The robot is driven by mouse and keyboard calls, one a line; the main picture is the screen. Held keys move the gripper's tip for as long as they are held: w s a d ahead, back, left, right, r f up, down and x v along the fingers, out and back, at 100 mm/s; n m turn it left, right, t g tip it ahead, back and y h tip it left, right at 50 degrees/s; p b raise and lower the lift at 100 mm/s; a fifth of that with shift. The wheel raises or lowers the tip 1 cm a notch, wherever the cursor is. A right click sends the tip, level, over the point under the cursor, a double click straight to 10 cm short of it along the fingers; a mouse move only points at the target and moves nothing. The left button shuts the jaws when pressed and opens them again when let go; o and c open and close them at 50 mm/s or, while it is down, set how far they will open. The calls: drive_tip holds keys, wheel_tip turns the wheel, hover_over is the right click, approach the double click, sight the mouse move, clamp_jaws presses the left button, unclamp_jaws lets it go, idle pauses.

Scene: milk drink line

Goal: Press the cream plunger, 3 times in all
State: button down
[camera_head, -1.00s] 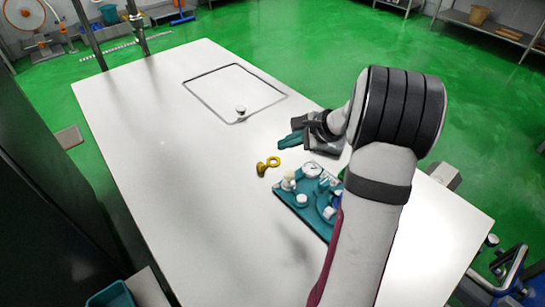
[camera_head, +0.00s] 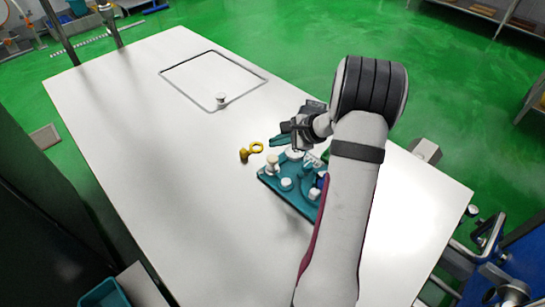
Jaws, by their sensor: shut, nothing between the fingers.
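The cream plunger (camera_head: 272,163) appears to be the upright pale knob at the upper left corner of a teal tray (camera_head: 268,179) on the white table. My gripper (camera_head: 297,143) is above and behind the tray, up and right of the plunger in the picture. It is shut and empty, and appears apart from the plunger. My wrist and the viewing angle partly hide its fingertips. My forearm covers the tray's right side.
A yellow ring-shaped piece (camera_head: 250,151) lies left of the tray. A teal piece (camera_head: 279,141) shows beside my gripper. A small white knob (camera_head: 221,98) stands at a dark outlined rectangle. The table's left and front are clear.

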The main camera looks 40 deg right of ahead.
sight(272, 156)
drive_tip(key=shift+f, duration=1.5)
idle(0.8)
drive_tip(key=shift+f, duration=0.4)
drive_tip(key=shift+f, duration=1.1)
idle(0.9)
drive_tip(key=shift+r, duration=1.5)
drive_tip(key=shift+r, duration=2.5)
